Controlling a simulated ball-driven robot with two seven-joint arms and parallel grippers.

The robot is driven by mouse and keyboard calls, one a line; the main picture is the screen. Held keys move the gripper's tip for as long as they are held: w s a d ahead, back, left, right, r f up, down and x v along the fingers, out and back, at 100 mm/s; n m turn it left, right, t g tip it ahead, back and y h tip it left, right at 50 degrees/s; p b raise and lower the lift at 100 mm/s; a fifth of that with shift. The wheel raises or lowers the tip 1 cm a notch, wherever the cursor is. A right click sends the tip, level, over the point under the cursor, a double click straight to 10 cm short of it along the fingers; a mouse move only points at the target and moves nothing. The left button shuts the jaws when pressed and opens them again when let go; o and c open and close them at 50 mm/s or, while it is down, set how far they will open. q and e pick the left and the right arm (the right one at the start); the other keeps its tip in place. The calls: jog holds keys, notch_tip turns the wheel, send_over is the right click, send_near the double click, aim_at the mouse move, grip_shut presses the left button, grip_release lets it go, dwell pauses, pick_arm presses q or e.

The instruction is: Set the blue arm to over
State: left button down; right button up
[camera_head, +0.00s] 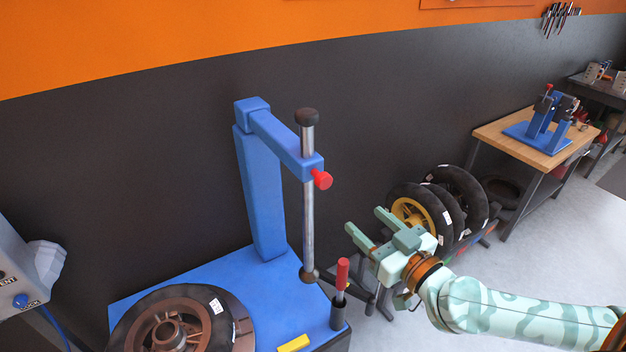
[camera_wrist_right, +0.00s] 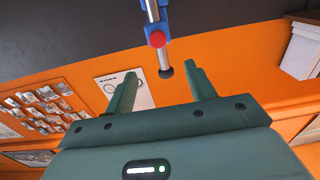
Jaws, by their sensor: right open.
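The blue arm (camera_head: 286,143) reaches from the top of a blue post (camera_head: 260,195) on a blue tyre-machine base (camera_head: 267,287). A grey vertical rod with a black top (camera_head: 307,117) passes through the arm's end, beside a red knob (camera_head: 321,180). My right gripper (camera_head: 366,227) is open and empty, to the right of the rod and lower than the arm, apart from both. In the right wrist view, the rod (camera_wrist_right: 164,58) and red knob (camera_wrist_right: 157,39) show beyond and between the open fingers (camera_wrist_right: 163,88). My left gripper is not in view.
A wheel with a tyre (camera_head: 217,306) lies on the base at front left. A red-handled tool (camera_head: 342,274) stands in a holder at the base's right edge, near my right gripper. A yellow block (camera_head: 293,343) lies at the front. Several tyres (camera_head: 462,195) stand behind my gripper.

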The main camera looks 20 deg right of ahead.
aim_at(326, 182)
jog(key=w, duration=0.5)
jog(key=w+a, duration=0.1)
jog(key=w, duration=0.4)
jog(key=w+a+p, duration=0.1)
jog(key=w, duration=0.5)
jog(key=shift+w, duration=0.1)
jog(key=c, duration=1.2)
jog(key=shift+a, duration=0.1)
